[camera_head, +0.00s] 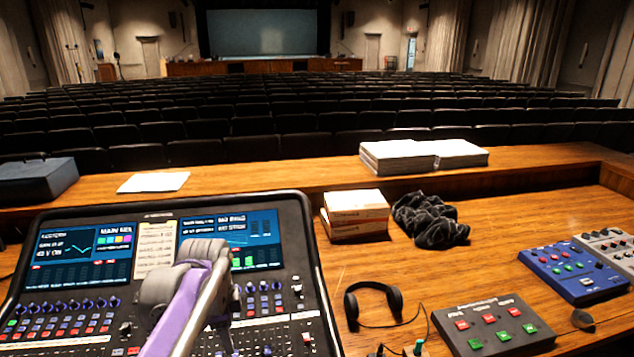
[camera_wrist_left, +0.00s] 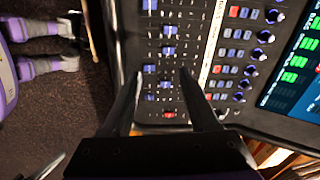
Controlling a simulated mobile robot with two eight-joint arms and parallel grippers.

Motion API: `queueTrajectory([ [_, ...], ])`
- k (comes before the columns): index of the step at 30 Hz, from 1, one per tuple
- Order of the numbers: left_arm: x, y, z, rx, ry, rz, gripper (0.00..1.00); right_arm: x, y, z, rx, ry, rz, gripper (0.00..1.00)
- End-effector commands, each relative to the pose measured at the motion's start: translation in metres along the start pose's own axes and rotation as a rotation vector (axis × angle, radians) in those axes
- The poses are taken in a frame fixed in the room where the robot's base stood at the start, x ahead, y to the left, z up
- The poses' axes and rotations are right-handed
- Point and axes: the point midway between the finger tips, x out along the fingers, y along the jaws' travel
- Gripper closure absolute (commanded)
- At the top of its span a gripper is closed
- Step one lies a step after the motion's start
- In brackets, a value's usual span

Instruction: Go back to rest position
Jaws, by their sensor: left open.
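The mixing console (camera_head: 312,270), with two lit screens, knobs and faders, fills the lower left of the head view. My left arm, purple and grey, reaches over it from the bottom edge. In the left wrist view, my left gripper (camera_wrist_left: 160,74) is open, its two dark fingers apart with nothing between them. The fingers are in front of the console's fader and button area (camera_wrist_left: 168,50). I cannot tell whether the fingertips touch the console. My right gripper is in neither view.
Headphones (camera_head: 372,303) lie right of the console, near a dark button box (camera_head: 492,325) and a blue box (camera_head: 572,272). Small boxes (camera_head: 356,214) and black crumpled cloth (camera_head: 430,220) sit behind. Paper stacks (camera_head: 424,155) lie on the raised ledge. Bare wood (camera_head: 490,240) shows mid-right.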

Motion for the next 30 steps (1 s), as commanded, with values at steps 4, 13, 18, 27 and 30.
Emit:
queueTrajectory([
  [4, 0.003, 0.050, 0.007, -0.243, 0.037, -0.062, 0.40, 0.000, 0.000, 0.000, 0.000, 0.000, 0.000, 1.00],
  [13, 0.037, 0.152, 0.027, -0.780, 0.173, -0.156, 0.40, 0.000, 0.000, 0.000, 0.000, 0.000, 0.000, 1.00],
  [18, 0.063, 0.197, 0.038, -1.023, 0.257, -0.174, 0.40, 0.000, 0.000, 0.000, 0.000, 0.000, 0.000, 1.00],
  [27, 0.081, 0.221, 0.044, -1.174, 0.314, -0.176, 0.40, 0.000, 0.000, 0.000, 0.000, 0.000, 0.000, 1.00],
  [30, 0.081, 0.221, 0.044, -1.175, 0.314, -0.175, 0.40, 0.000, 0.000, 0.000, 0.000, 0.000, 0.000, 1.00],
])
